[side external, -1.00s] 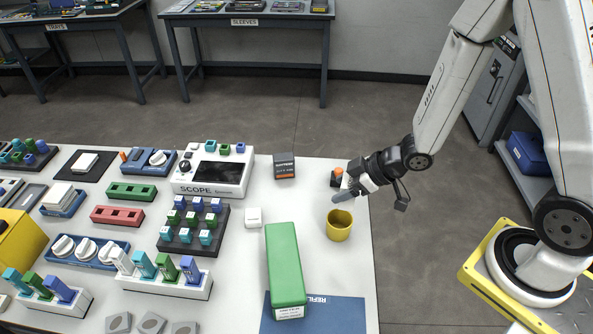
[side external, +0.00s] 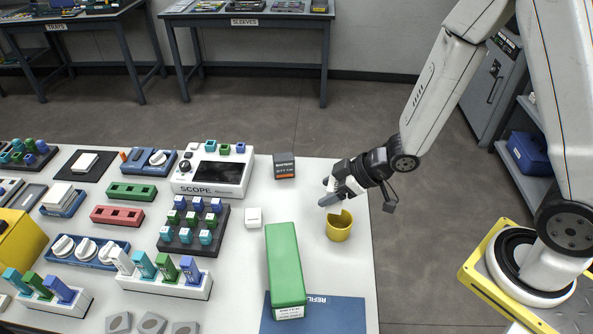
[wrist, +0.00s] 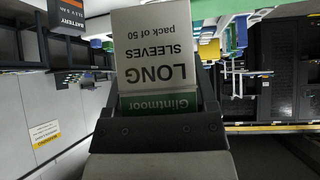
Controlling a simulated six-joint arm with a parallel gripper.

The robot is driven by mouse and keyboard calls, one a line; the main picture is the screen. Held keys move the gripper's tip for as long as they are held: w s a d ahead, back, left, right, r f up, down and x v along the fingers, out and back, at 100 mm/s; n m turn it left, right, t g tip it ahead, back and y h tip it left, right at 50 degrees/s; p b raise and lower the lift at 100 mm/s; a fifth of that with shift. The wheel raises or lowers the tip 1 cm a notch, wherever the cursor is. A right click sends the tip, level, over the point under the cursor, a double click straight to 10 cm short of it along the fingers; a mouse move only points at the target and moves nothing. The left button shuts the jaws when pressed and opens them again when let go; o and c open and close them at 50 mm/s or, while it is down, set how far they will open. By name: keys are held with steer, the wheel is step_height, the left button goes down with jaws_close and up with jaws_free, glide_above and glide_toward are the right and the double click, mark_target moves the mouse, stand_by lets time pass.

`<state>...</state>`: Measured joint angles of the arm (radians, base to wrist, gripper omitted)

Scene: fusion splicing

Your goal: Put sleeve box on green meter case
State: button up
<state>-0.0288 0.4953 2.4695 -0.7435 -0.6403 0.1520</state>
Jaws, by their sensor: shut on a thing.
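The sleeve box (wrist: 155,50) is white and green, marked "LONG SLEEVES pack of 50", and fills the upper middle of the wrist view. My gripper (wrist: 160,125) is shut on it. In the side view my gripper (side external: 330,192) is over the right part of the table, just above and behind the yellow cup. There the box is small and mostly covered by the fingers. The green meter case (side external: 284,262) is a long block lying on the table, nearer the camera and left of my gripper. Its top is bare.
The yellow cup (side external: 339,228) stands just below my gripper. A blue mat (side external: 335,318) lies under the near end of the case. A small white block (side external: 253,217), the scope (side external: 213,170) and a dark battery box (side external: 284,166) stand to the left. Racks fill the left table.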

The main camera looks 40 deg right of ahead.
steer(key=s+a+r+n+y, duration=0.1)
steer(key=a+r, duration=0.3)
steer(key=a, duration=1.1)
steer(key=shift+s+a+g, duration=0.15)
steer(key=shift+a+g, duration=0.05)
steer(key=shift+g, duration=0.2)
glide_above(277, 257)
steer(key=shift+f, duration=2.2)
steer(key=shift+f, duration=0.1)
steer(key=shift+f, duration=1.65)
steer(key=shift+f, duration=0.1)
